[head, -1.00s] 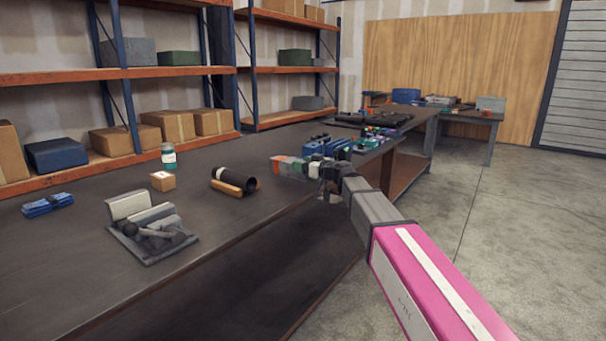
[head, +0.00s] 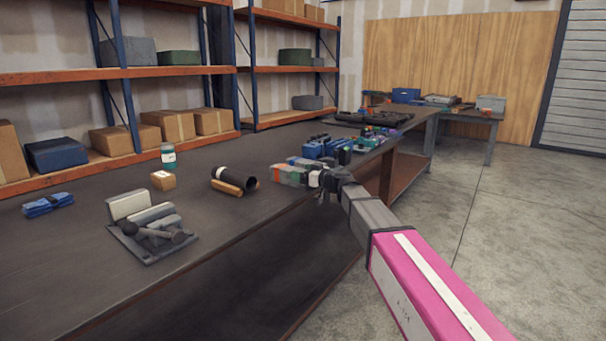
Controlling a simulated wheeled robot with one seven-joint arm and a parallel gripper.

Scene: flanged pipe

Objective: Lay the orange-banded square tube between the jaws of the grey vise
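The grey vise (head: 150,228) lies on the dark workbench at the front left, with a round knob and handle at its near side. My gripper (head: 322,180) is at the right edge of the bench, well to the right of the vise. A pale grey-green square tube (head: 288,174) with a small orange patch sticks out to the left from the fingers. It appears to be held level just above the bench. The fingers are small and partly hidden by the wrist.
A black cylinder with an orange-brown bar (head: 232,182) lies between my gripper and the vise. Several blue items (head: 325,147) crowd the bench behind my gripper.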

